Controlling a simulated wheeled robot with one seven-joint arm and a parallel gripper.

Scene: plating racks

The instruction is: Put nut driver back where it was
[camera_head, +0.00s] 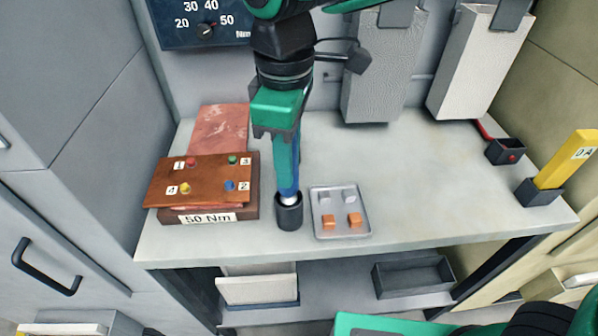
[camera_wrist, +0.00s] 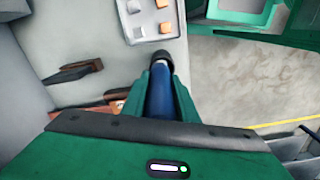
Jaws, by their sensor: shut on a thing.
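My gripper (camera_head: 287,160) points down over the front of the bench and is shut on the nut driver (camera_head: 288,187), which has a blue handle. The handle also shows between the green fingers in the wrist view (camera_wrist: 160,98). The nut driver stands roughly upright, with its silvery lower part at the mouth of a black round holder (camera_head: 289,214). I cannot tell how deep it sits in the holder. The holder also shows just beyond the fingertips in the wrist view (camera_wrist: 158,58).
A metal tray (camera_head: 341,232) with grey and orange blocks lies just right of the holder. A brown board (camera_head: 205,180) with numbered coloured pegs stands left, above a "50 Nm" label. A yellow piece (camera_head: 566,160) stands in a black holder at right. The bench's middle right is clear.

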